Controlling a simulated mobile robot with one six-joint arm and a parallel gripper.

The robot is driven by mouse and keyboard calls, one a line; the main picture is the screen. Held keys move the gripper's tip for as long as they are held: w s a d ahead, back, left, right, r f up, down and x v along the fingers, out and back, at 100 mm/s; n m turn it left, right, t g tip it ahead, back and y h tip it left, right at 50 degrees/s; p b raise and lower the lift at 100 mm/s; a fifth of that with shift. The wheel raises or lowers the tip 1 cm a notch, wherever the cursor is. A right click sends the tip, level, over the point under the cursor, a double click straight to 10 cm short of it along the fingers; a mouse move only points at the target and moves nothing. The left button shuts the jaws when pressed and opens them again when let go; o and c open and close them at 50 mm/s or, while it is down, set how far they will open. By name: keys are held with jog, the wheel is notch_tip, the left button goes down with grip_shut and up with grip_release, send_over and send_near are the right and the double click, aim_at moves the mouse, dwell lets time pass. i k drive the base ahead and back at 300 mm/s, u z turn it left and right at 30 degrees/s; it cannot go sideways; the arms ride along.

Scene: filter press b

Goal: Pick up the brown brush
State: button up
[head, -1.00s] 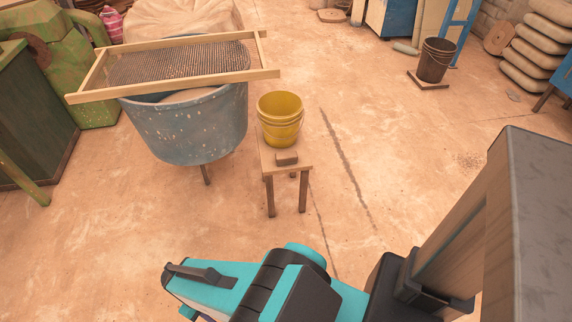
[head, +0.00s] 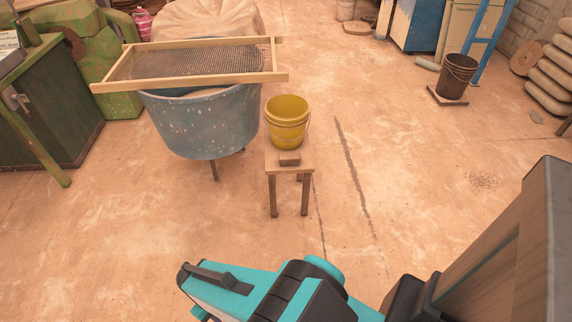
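A small brown block-shaped thing, which looks like the brown brush (head: 289,159), lies on the front part of a small wooden stool (head: 277,170). A yellow bucket (head: 287,124) stands just behind it on the same stool. My teal and black arm shows at the bottom of the head view, nearer to me than the stool and well apart from it. The fingertips of my gripper are not visible, so its state does not show.
A blue-grey tub (head: 205,125) with a wood-framed sieve (head: 190,65) across its top stands left of the stool. A green machine stands at the far left. A dark bucket (head: 456,76) is at the back right. The floor around the stool's front and right is clear.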

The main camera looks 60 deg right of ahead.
aim_at(291, 158)
jog(key=z, duration=0.15)
jog(key=i, duration=0.9)
jog(key=u, duration=0.05)
